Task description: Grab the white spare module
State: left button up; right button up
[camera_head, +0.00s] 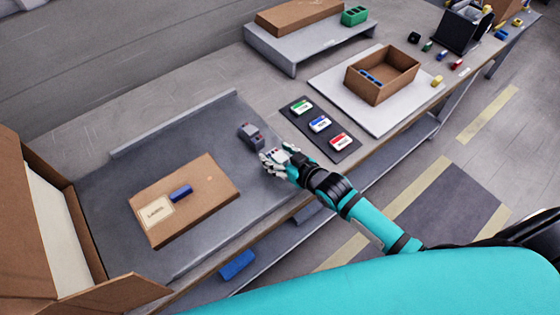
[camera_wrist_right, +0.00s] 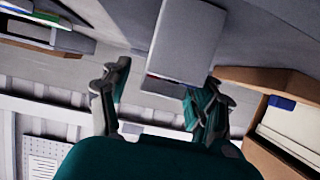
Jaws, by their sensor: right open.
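My right gripper (camera_head: 270,160) is open, low over the grey mat with its fingers pointing left. In the right wrist view, the fingers (camera_wrist_right: 160,95) are spread, with a pale grey block (camera_wrist_right: 185,42) showing between and beyond them. A little red shows at its lower edge; I cannot tell whether the fingers touch it. In the head view, a small white piece with red marks (camera_head: 281,154) shows at the hand, partly hidden by it; I cannot tell whether it is the white spare module. A dark grey device (camera_head: 251,136) stands just behind the fingertips. My left gripper is out of view.
A dark strip holds green (camera_head: 302,107), blue (camera_head: 319,123) and red (camera_head: 340,141) labelled modules right of the hand. A cardboard panel (camera_head: 208,185) with a blue block (camera_head: 181,192) lies left. An open carton (camera_head: 40,240) is at far left, a small box (camera_head: 385,88) back right.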

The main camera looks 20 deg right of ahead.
jog(key=shift+w, duration=0.1)
grip_shut()
dwell(0.4)
